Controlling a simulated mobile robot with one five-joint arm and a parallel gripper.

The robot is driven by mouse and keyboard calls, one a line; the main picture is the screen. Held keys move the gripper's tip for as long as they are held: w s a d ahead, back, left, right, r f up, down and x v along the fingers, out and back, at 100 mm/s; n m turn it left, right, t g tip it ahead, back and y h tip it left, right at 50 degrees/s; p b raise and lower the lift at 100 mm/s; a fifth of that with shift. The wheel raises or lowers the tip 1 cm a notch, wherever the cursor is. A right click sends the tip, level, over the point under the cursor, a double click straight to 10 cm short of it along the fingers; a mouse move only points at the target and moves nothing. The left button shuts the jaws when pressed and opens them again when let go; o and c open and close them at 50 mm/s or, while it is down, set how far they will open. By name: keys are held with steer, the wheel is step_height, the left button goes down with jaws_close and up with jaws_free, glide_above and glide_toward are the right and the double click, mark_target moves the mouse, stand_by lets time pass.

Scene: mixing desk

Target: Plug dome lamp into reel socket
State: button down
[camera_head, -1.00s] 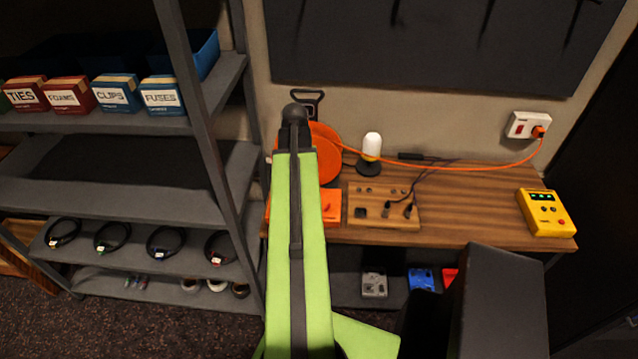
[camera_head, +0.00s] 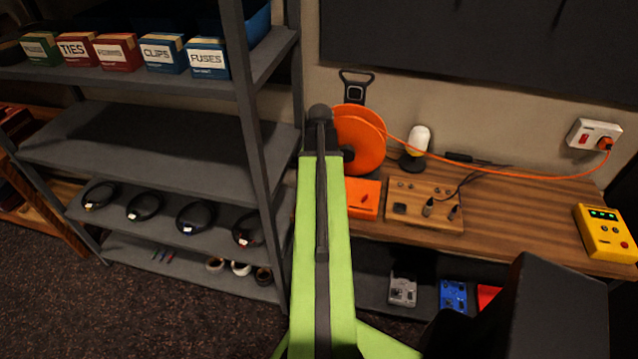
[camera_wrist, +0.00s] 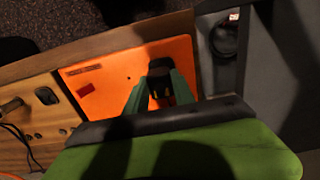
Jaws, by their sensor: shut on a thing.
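The dome lamp (camera_head: 420,137), with a white dome and black base, stands upright at the back of the desk. The orange cable reel (camera_head: 368,130) stands left of it, partly behind my arm. In the wrist view an orange panel (camera_wrist: 105,80) lies below my gripper; it also shows in the head view (camera_head: 365,203). My arm hides the gripper in the head view.
A wooden board (camera_head: 410,190) with dark plugs and cords is right of the orange panel. An orange cord runs to the wall socket (camera_head: 594,136). A yellow meter (camera_head: 603,230) is at the right. Grey shelving (camera_head: 265,170) stands close to my arm's left.

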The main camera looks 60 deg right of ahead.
steer(key=shift+w+f+b, duration=0.15)
steer(key=shift+f+b, duration=0.7)
steer(key=shift+b, duration=0.05)
steer(key=shift+f+b, duration=0.65)
stand_by(1.4)
steer(key=c, duration=1)
jaws_free()
steer(key=shift+r, duration=0.15)
step_height(320, 180, up, 17)
steer(key=p, duration=1.7)
